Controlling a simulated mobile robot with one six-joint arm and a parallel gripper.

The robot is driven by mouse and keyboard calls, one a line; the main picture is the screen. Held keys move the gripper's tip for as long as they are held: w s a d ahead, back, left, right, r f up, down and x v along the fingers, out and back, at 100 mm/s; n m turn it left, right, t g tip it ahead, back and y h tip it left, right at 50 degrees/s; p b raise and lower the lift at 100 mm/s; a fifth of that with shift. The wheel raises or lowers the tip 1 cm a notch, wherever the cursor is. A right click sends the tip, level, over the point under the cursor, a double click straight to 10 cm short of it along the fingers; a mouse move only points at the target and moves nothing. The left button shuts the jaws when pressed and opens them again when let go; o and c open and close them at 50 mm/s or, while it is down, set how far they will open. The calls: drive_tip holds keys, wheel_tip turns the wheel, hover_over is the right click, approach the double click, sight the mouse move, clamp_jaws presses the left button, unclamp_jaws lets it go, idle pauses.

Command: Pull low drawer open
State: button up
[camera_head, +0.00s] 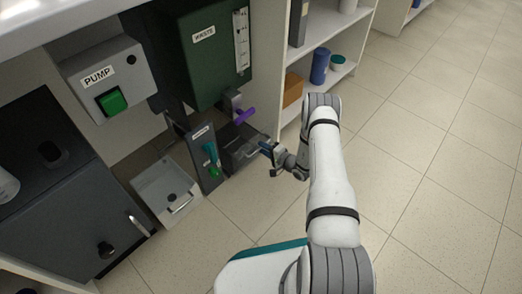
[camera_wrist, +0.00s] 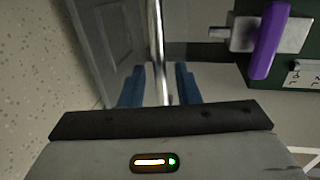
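My gripper (camera_head: 268,150) is low, beside a dark grey drawer-like unit (camera_head: 238,150) under the green waste tank. In the wrist view my gripper (camera_wrist: 159,88) has two blue fingers spread apart. A vertical metal bar handle (camera_wrist: 157,35) lies between them, with a gap on each side. A grey panel (camera_wrist: 100,35) is to the left of the bar. I cannot tell from the frames which one is called the low drawer.
The green waste tank (camera_head: 215,60) has a purple lever (camera_head: 245,115) just above my gripper. A dark panel (camera_head: 200,165) with teal and green levers stands to its left. The pump box (camera_head: 105,80) is upper left. Shelves (camera_head: 325,30) stand behind. Floor (camera_head: 430,180) is clear at right.

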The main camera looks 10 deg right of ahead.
drive_tip(key=shift+x, duration=1)
drive_tip(key=shift+c, duration=0.2)
clamp_jaws()
